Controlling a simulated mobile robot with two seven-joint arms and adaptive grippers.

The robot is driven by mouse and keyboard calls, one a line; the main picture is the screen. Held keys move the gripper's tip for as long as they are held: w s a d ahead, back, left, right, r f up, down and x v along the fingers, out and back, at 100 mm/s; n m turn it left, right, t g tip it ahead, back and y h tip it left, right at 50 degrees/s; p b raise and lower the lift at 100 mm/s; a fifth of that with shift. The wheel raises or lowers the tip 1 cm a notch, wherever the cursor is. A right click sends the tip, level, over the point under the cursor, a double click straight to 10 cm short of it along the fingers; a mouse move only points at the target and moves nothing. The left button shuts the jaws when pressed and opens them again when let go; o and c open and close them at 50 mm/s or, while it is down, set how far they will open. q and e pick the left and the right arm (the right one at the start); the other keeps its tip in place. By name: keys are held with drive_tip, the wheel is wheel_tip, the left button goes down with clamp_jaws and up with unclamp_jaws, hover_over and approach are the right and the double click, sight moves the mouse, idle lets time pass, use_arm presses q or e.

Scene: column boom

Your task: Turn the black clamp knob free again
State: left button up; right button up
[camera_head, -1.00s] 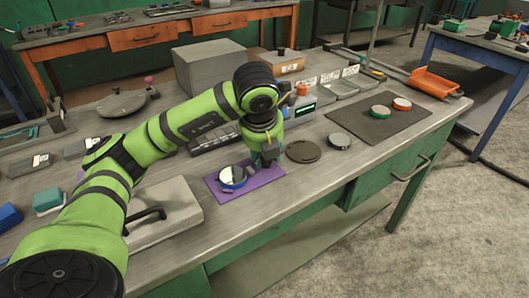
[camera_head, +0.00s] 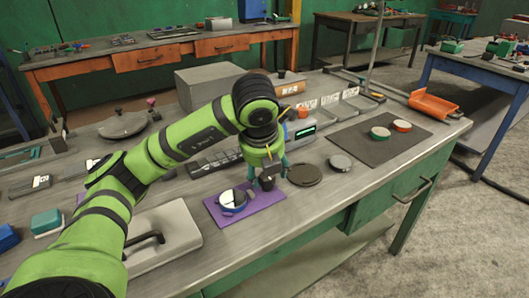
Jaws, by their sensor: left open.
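My left gripper (camera_head: 268,174) reaches down from the green arm over the front middle of the bench. Its teal fingers are apart. A small black knob-like shape (camera_head: 267,183) shows just below and between the fingers, at the right edge of the purple mat (camera_head: 262,199). I cannot tell whether the fingers touch it, or for sure that it is the clamp knob. A round blue-rimmed piece with a white and dark top (camera_head: 232,203) lies on the mat, left of the gripper. My right gripper is not in view.
Right of the gripper lie a dark flat disc (camera_head: 304,175) and a smaller grey disc (camera_head: 340,162). A dark mat (camera_head: 366,145) carries green and orange round pieces. A grey case with a black handle (camera_head: 163,238) stands front left. Grey bins (camera_head: 333,106) line the back.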

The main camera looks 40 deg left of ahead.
use_arm(q)
drive_tip(key=v, duration=0.9)
drive_tip(key=shift+r, duration=0.35)
